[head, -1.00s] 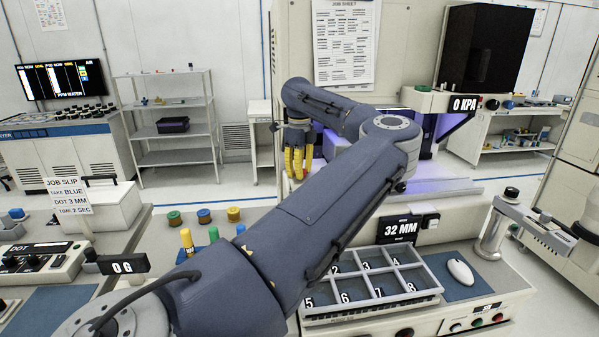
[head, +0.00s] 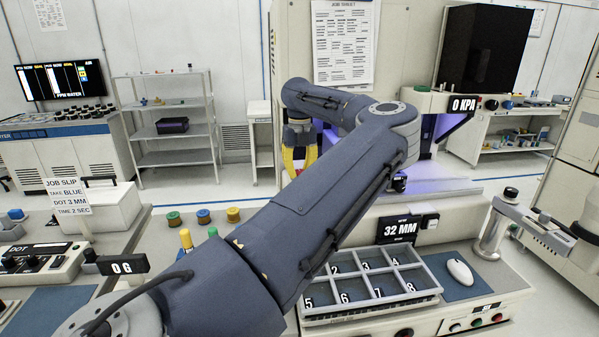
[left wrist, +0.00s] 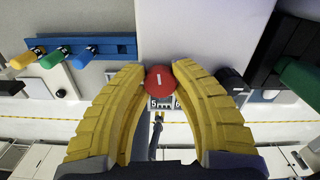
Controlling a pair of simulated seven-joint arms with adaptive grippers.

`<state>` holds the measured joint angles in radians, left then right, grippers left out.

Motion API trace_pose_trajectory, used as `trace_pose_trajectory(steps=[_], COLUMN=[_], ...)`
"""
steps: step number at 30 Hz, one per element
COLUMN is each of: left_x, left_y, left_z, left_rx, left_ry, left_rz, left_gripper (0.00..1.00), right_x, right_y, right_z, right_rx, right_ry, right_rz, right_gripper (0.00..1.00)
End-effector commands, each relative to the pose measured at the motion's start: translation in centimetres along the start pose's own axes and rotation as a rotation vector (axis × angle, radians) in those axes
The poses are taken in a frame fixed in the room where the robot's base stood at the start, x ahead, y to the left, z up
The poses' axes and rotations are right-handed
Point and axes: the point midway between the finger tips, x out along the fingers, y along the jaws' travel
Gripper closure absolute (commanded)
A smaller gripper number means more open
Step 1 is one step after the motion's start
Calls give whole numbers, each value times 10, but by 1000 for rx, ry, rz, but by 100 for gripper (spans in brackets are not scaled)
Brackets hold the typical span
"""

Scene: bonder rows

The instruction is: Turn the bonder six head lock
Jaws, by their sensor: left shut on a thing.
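A round red knob (left wrist: 158,82) with a short white line on its face shows in the left wrist view, above a small plate with the numbers 5 and 6 (left wrist: 163,104). I take it to be the head lock. The yellow fingers of my left gripper (left wrist: 158,76) are closed on it from both sides, and the white line stands nearly upright. My right gripper is not in view.
A numbered tray (head: 372,297) and a white mouse (head: 460,272) lie on the bench in front, below the 32 MM display (head: 399,229). Green, blue and yellow capped pegs (left wrist: 52,55) show at the left in the wrist view. A 0 G display (head: 123,265) stands at the left.

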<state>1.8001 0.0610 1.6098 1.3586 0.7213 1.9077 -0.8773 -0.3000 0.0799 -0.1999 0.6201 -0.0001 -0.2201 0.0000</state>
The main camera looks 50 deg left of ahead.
Motion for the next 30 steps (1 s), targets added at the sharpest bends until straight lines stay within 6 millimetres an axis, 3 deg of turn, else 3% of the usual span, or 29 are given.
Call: trace_pose_trajectory(steps=[23, 24, 30], left_x=[-1, -1, 0], left_y=[0, 0, 0], left_z=[1, 1, 1], left_rx=[97, 97, 96], left_ry=[-3, -3, -2], left_rz=[1, 1, 0], left_gripper=[100, 73, 49], right_x=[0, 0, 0], right_y=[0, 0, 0], right_z=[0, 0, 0], right_rx=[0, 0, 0], right_ry=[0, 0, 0], right_rz=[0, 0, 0], right_gripper=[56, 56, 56])
